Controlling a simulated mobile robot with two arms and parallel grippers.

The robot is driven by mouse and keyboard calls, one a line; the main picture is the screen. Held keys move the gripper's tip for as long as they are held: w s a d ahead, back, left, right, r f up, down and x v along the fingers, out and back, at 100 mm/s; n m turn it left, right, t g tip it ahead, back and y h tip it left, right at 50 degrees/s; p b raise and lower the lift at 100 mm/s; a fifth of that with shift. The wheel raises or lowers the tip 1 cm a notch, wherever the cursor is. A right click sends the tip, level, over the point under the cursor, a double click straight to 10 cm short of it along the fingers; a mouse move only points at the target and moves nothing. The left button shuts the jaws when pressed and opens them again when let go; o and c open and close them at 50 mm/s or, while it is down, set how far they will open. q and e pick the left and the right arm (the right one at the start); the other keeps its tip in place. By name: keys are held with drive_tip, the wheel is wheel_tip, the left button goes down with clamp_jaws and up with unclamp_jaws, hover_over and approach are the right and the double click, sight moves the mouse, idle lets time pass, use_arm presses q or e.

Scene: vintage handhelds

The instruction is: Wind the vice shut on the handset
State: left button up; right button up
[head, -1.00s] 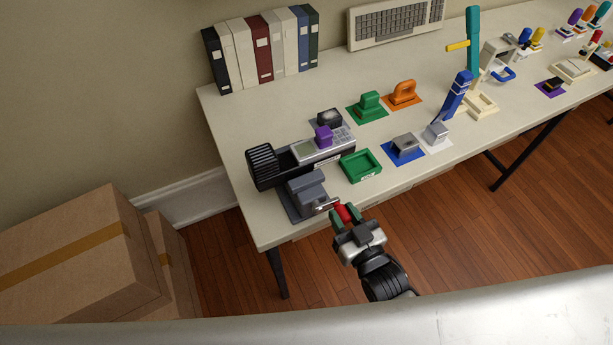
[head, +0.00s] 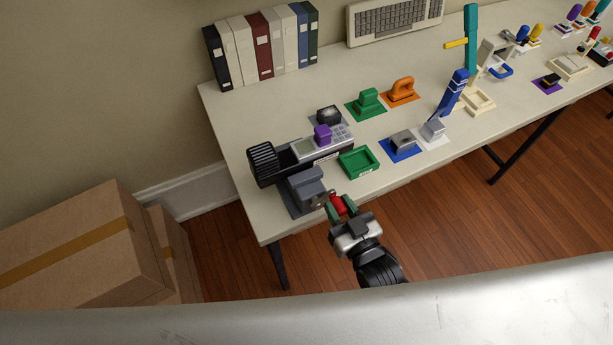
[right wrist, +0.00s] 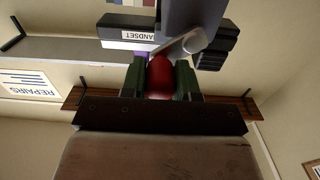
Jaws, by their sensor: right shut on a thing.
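The grey vice (head: 308,187) stands at the table's near left edge. The handset (head: 285,158), dark with a ribbed black end and a grey keypad, lies right behind it; I cannot tell whether the jaws touch it. A purple piece (head: 322,133) sits on the handset. My right gripper (head: 340,206) is shut on the red handle knob (head: 337,203) at the vice's front. In the right wrist view the red knob (right wrist: 160,77) sits between the green fingers, below the crank bar (right wrist: 182,43) and the vice body (right wrist: 196,14). My left gripper is out of view.
A green tray (head: 358,162) is close right of the vice. Blocks on coloured mats, such as a green one (head: 368,102) and an orange one (head: 401,89), stand farther back. Binders (head: 262,50) line the wall. Cardboard boxes (head: 75,245) are on the floor at left.

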drive_tip(key=shift+s+a+r+p, duration=0.2)
drive_tip(key=shift+a+r, duration=0.05)
drive_tip(key=shift+a, duration=0.2)
drive_tip(key=shift+s+a+r+p, duration=0.2)
drive_tip(key=shift+a, duration=0.25)
